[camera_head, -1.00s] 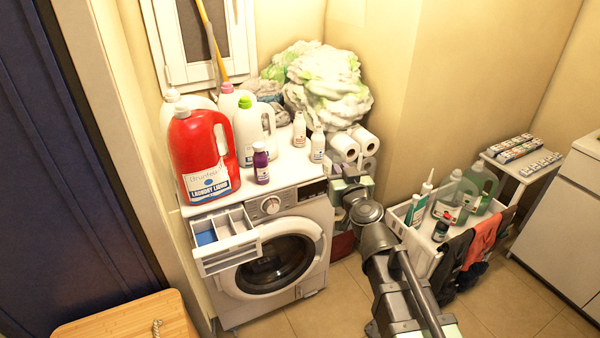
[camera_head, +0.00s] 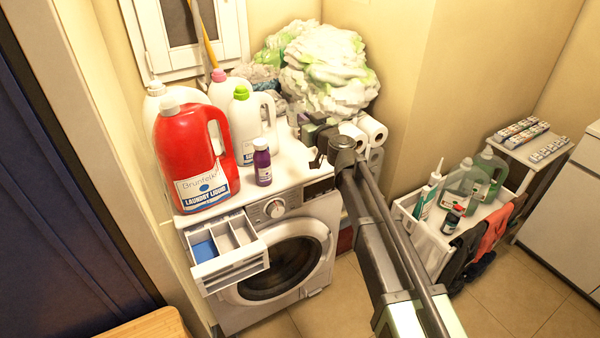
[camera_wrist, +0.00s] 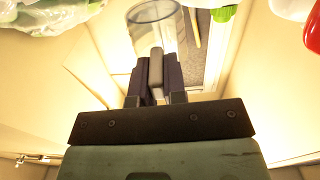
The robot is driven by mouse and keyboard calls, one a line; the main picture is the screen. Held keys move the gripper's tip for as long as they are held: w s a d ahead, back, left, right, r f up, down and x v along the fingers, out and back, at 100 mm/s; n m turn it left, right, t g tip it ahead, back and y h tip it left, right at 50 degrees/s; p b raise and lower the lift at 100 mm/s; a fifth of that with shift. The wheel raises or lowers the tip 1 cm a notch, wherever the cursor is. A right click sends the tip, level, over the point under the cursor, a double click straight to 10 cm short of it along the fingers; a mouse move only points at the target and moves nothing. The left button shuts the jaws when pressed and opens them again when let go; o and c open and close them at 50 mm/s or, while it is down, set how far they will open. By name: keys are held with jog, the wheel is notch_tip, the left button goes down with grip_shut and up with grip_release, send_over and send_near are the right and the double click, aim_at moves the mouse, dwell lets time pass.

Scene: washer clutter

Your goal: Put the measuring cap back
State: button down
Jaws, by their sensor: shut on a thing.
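My gripper (camera_wrist: 157,82) is shut on the clear measuring cap (camera_wrist: 153,28), which sticks out beyond the fingers in the wrist view. In the head view my gripper (camera_head: 318,132) is over the right rear of the washer top, and I cannot make out the cap there. The big red laundry liquid bottle (camera_head: 190,155) stands on the left of the washer top, left of my gripper, with a pale top. White jugs with a green cap (camera_head: 241,92) and a pink cap (camera_head: 218,75) stand behind it. The washer drawer (camera_head: 232,262) is pulled out.
A small purple bottle (camera_head: 262,163) stands on the washer top (camera_head: 289,162) between the red bottle and my arm. A heap of plastic bags (camera_head: 328,68) and paper rolls (camera_head: 371,130) are behind. A white basket (camera_head: 428,243) with bottles stands right.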

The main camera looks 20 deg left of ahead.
aim_at(305, 178)
notch_tip(305, 178, down, 18)
jog(key=b, duration=1.6)
jog(key=shift+f, duration=0.1)
jog(key=shift+r+p, duration=0.3)
jog(key=shift+p, duration=0.05)
jog(key=shift+f, duration=0.2)
jog(key=c, duration=1.2)
grip_release()
jog(key=shift+r, duration=0.15)
jog(key=v, duration=1.2)
jog(key=s+d+f+m+g+h, duration=0.3)
jog(key=s+d+f+h, duration=0.1)
jog(key=d, duration=0.8)
jog(key=s+d+f+m+g+h, duration=0.3)
jog(key=s+d+f, duration=0.4)
jog(key=d, duration=0.5)
jog(key=s+d+f+m+g+h, duration=0.4)
jog(key=s+d+f+g+h, duration=0.1)
jog(key=d, duration=0.6)
jog(key=shift+s+d+f+h, duration=0.25)
jog(key=shift+s+h, duration=0.25)
jog(key=shift+s, duration=0.2)
jog(key=shift+s+d+f+h, duration=0.15)
jog(key=shift+s+f+h, duration=0.1)
jog(key=shift+s+h, duration=0.35)
